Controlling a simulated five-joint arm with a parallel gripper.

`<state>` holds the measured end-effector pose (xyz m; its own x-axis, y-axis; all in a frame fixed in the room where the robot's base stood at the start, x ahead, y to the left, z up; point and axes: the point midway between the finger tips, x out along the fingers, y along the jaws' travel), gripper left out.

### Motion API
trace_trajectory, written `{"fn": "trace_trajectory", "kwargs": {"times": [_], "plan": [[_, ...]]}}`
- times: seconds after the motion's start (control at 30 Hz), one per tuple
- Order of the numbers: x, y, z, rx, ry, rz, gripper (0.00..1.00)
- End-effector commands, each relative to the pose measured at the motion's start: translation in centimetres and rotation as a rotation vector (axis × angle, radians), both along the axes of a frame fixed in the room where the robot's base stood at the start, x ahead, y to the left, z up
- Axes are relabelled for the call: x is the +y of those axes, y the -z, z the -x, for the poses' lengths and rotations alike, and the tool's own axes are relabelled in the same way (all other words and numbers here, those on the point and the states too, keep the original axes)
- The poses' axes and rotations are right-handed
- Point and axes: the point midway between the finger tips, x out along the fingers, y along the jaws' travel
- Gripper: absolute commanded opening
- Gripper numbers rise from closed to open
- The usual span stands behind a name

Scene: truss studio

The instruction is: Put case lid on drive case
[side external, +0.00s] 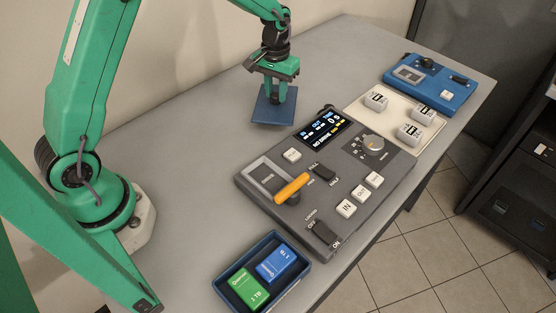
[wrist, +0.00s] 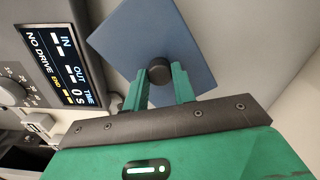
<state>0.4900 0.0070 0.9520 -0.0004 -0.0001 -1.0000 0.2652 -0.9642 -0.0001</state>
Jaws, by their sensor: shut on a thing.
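The case lid (side external: 268,112) is a flat dark blue square plate with a black round knob, near the back of the grey table. My gripper (side external: 277,92) is over the lid with its jaws shut on the knob. The wrist view shows the knob (wrist: 159,70) between the two green fingers and the blue plate (wrist: 140,35) beyond them. I cannot tell whether the lid touches the table. The drive case (side external: 300,283), an open dark blue tray, is at the front and holds a green drive (side external: 249,288) and a blue drive (side external: 276,264).
A grey console (side external: 320,236) with an orange lever (side external: 291,189), a lit display (side external: 323,129), a knob and several buttons fills the table's middle right. A cream board (side external: 392,128) with white blocks and a blue device (side external: 430,84) lie beyond.

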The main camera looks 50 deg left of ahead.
Motion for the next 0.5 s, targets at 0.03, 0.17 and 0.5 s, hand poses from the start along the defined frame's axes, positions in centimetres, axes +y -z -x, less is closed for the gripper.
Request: {"fn": "trace_trajectory", "kwargs": {"times": [0.03, 0.17, 0.5], "plan": [[-0.6, -0.7, 0.2, -0.002, 0.003, 0.0, 0.0], [-2.6, -2.0, 1.4, -0.003, 0.004, 0.0, 0.0], [-7.5, -5.4, 4.3, -0.003, 0.004, 0.0, 0.0]]}}
